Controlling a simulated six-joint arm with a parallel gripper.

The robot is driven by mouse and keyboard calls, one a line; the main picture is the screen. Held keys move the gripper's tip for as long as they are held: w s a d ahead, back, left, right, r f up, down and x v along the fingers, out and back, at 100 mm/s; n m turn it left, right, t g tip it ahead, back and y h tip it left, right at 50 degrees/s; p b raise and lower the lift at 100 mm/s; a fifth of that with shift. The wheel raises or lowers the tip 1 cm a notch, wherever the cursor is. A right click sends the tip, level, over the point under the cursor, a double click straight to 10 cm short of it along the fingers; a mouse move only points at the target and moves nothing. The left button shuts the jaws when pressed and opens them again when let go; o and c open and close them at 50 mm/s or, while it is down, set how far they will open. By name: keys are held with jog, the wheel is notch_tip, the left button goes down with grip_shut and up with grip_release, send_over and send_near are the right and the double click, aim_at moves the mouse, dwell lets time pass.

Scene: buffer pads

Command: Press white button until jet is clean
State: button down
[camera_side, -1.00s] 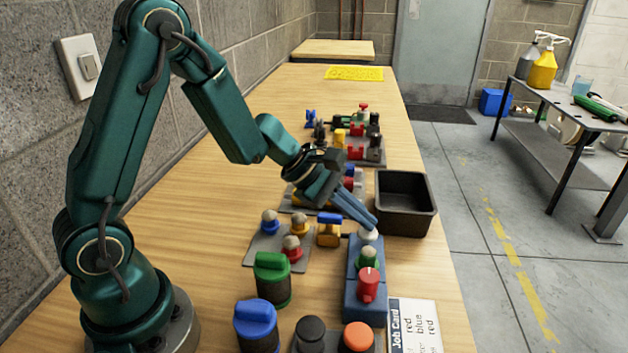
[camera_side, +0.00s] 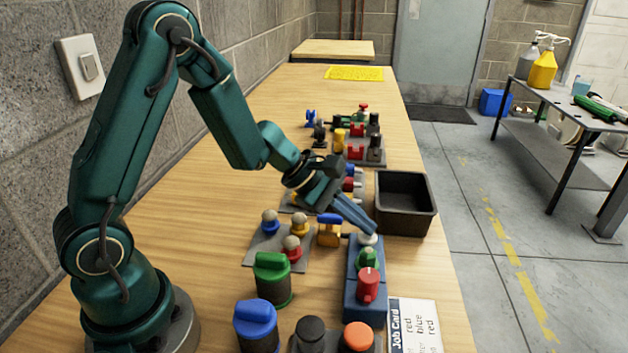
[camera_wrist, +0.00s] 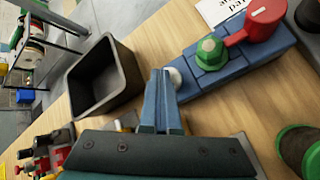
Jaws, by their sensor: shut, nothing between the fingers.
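The white button (camera_side: 368,239) is at the far end of a blue block (camera_side: 352,262) that also carries a green knob (camera_side: 367,259) and a red knob (camera_side: 368,287). My gripper (camera_side: 371,231) is shut and empty, tilted down, with its fingertips at the top of the white button and seeming to touch it. In the wrist view the shut fingers (camera_wrist: 160,73) lie right beside the white button (camera_wrist: 175,77) and hide part of it. I cannot make out which thing is the jet.
A black open bin (camera_side: 404,222) stands just beyond the block to the right. A grey plate with blue, red and yellow knobs (camera_side: 268,240) lies to the left. A green-capped cylinder (camera_side: 272,277) and a job card (camera_side: 414,322) are at the front.

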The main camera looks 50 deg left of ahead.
aim_at(360, 234)
jog(key=shift+r, duration=1.2)
jog(key=shift+r, duration=0.15)
jog(key=shift+r, duration=2.4)
dwell(0.8)
notch_tip(360, 234, up, 4)
jog(key=shift+f, duration=0.1)
dwell(0.4)
